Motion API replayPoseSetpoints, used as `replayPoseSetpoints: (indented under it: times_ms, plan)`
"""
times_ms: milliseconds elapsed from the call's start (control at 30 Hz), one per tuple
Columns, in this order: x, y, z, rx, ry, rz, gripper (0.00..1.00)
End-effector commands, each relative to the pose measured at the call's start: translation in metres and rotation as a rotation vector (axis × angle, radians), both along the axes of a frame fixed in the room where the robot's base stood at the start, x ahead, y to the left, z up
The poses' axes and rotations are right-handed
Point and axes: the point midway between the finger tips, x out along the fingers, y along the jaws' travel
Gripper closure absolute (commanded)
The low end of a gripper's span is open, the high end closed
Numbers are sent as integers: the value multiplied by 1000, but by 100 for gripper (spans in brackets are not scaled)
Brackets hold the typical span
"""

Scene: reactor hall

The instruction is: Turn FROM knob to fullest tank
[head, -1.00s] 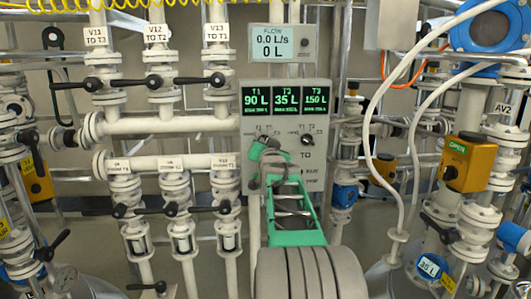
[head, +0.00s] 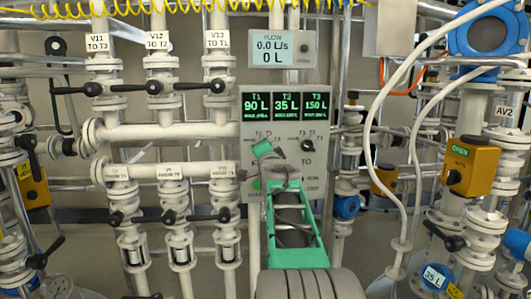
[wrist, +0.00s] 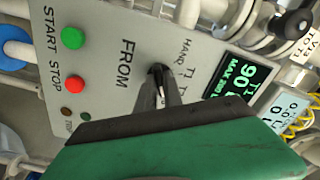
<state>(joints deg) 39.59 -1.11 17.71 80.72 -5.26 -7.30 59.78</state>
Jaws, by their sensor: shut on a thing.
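The grey control panel (head: 250,128) has a screen row (head: 287,103) reading T1 90 L, T2 35 L and T3 150 L. T3 shows the highest figure. My green gripper (head: 263,152) is at the left knob position on the panel, under the T1 screen, and hides that knob in the head view. In the wrist view my gripper (wrist: 163,92) is shut on the black FROM knob (wrist: 158,70), beside the printed FROM word. The TO knob (head: 307,146) is uncovered to the right.
The wrist view shows a green START button (wrist: 73,38) and a red STOP button (wrist: 75,84) beside FROM. A flow display (head: 272,51) above the panel reads 0.0 L/s and 0 L. Valves and white pipes (head: 160,130) stand close on the left.

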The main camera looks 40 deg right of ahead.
Motion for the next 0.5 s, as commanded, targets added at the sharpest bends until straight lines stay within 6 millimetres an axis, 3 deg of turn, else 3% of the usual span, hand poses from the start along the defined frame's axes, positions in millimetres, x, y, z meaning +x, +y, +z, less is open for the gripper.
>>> replayPoseSetpoints:
  times_ms: [400,433,500]
  plan:
    - [-1,-1,0,8,-4,-3,100]
    - [-1,-1,0,8,-4,-3,88]
    - [-1,-1,0,7,-4,-3,83]
